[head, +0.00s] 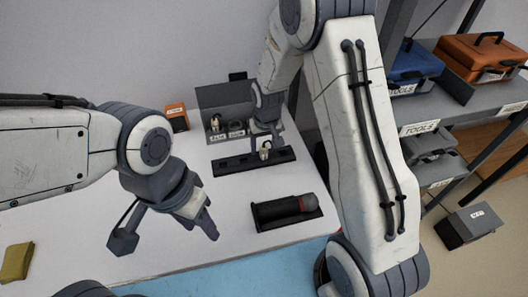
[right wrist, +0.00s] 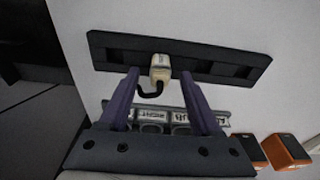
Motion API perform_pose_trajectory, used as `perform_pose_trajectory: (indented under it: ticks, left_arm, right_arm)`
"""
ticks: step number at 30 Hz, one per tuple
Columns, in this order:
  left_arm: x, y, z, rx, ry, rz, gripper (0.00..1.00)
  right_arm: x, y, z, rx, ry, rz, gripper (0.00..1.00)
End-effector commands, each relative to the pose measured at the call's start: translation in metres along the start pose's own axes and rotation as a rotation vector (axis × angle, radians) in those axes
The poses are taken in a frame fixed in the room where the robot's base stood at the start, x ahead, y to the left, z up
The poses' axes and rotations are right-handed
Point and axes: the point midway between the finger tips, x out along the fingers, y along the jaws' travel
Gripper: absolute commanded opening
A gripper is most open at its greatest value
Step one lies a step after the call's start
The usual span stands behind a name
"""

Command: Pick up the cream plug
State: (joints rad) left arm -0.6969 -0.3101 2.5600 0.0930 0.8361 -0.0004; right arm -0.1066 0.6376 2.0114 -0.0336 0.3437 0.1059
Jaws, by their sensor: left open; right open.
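The cream plug (head: 265,151) sits at a long black slotted strip (head: 228,165) on the white table. In the right wrist view the plug (right wrist: 160,68), with a short black cable, is at the middle of the strip (right wrist: 215,69). My right gripper (head: 266,139) is open above the strip. In its wrist view the purple fingers (right wrist: 159,74) are spread on either side of the plug, with space showing on both sides. Their height over it is hard to judge. My left gripper (head: 212,232) is open and empty over the table, left of the black holder.
A grey labelled fixture (head: 215,97) stands behind the strip, beside an orange box (head: 176,117). A black holder (head: 262,216) with a dark, red-banded cylinder (head: 308,202) lies in front. A yellow block (head: 16,262) is at far left. Shelves with tool cases (head: 482,56) stand right.

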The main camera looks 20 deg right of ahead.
Motion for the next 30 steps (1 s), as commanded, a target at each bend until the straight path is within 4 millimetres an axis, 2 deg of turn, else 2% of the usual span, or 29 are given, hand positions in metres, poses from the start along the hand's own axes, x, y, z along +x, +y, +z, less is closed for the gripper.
perform_pose_trajectory:
  ticks: [3,9,10,14,15,25,30]
  left_arm:
    - [0.000,0.000,0.000,0.000,0.000,0.000,0.50]
    - [0.000,0.000,0.000,0.000,0.000,0.000,0.50]
    - [0.000,0.000,0.000,0.000,0.000,0.000,0.50]
    - [0.000,0.000,0.000,0.000,0.000,0.000,0.50]
    - [0.000,0.000,0.000,0.000,0.000,0.000,0.50]
    - [0.000,0.000,0.000,0.000,0.000,0.000,0.50]
    - [0.000,0.000,0.000,0.000,0.000,0.000,0.50]
  right_arm:
    - [0.008,0.000,0.000,0.000,-0.001,0.000,0.65]
    - [0.009,0.000,0.000,0.000,0.001,0.000,0.65]
    - [0.008,0.000,0.000,0.000,0.001,0.000,0.57]
    - [0.008,0.000,0.000,0.000,0.001,0.000,0.07]
    - [0.008,0.000,0.000,0.000,0.001,0.000,0.00]
    - [0.007,0.000,0.000,0.000,0.001,0.000,0.00]
    - [-0.005,0.000,-0.003,0.000,0.004,0.000,0.00]
